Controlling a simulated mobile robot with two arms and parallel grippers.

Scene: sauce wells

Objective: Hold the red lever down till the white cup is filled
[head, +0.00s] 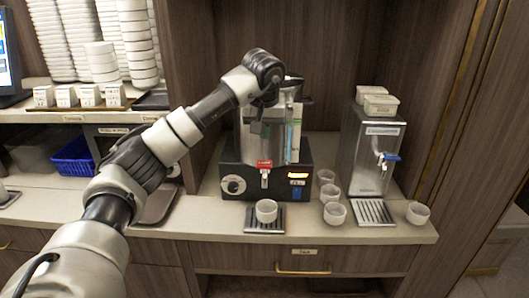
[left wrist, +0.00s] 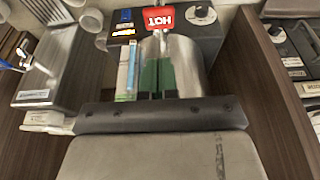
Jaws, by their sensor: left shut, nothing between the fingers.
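The red lever (head: 264,163), marked HOT in the left wrist view (left wrist: 158,20), sits on the front of a steel dispenser. A white cup (head: 266,211) stands upright on the drip tray (head: 264,227) below its spout. How full the cup is I cannot tell. My left gripper (head: 262,130) is in front of the steel tank, above the lever. In the left wrist view its dark green fingers (left wrist: 159,62) are together and empty, pointing toward the lever. I see no clear contact with it. My right gripper is not in view.
Several other white cups (head: 334,212) stand right of the drip tray. A second dispenser with a blue lever (head: 390,157) is further right. Stacked bowls (head: 140,45) and a blue basket (head: 74,157) are at left. The wooden cabinet wall (head: 330,60) closes the back.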

